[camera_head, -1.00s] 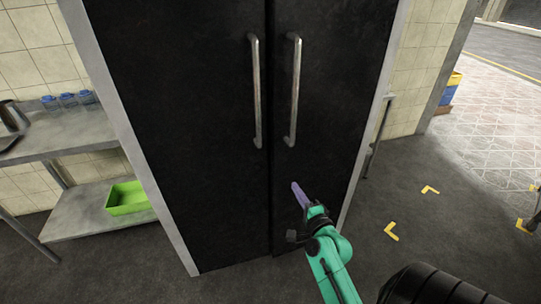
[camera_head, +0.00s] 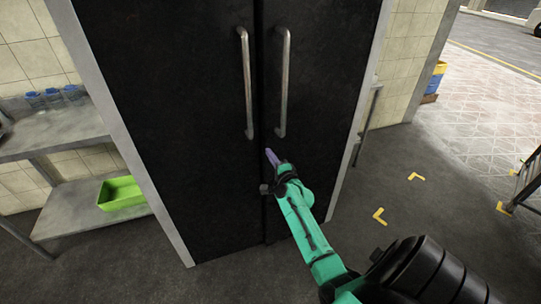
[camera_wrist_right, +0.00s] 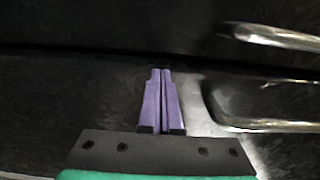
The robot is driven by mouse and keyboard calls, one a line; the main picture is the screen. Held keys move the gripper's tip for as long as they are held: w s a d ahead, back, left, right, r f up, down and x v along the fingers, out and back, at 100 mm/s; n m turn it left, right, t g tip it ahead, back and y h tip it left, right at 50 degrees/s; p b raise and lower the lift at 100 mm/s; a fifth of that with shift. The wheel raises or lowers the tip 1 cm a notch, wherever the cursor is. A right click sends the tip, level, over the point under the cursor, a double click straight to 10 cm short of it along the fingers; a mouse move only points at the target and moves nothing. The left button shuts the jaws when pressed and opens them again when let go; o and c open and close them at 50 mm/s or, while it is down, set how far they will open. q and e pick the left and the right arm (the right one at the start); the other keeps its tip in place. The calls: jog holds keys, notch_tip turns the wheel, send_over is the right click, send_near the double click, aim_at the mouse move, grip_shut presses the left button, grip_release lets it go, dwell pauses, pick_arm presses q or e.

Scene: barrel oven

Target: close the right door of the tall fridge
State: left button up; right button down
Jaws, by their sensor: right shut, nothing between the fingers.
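The tall fridge has two black doors in a pale frame. Its right door (camera_head: 318,95) looks flush or nearly flush with the left door (camera_head: 180,110); a dark narrow seam runs between them. The right door's handle (camera_head: 283,85) and the left door's handle (camera_head: 246,85) are upright metal bars. My right gripper (camera_head: 270,156) is below the handles, in front of the seam. In the right wrist view, its purple fingers (camera_wrist_right: 161,82) are together and empty, with handle bars (camera_wrist_right: 265,125) to the right. I cannot tell whether the fingertips touch the door. My left gripper is out of view.
A metal shelf unit (camera_head: 60,133) with blue-capped jars (camera_head: 52,98) and a green bin (camera_head: 121,193) stands at the left. The floor to the right is open, with yellow corner marks (camera_head: 379,216). A ladder-like frame (camera_head: 522,183) stands at the far right.

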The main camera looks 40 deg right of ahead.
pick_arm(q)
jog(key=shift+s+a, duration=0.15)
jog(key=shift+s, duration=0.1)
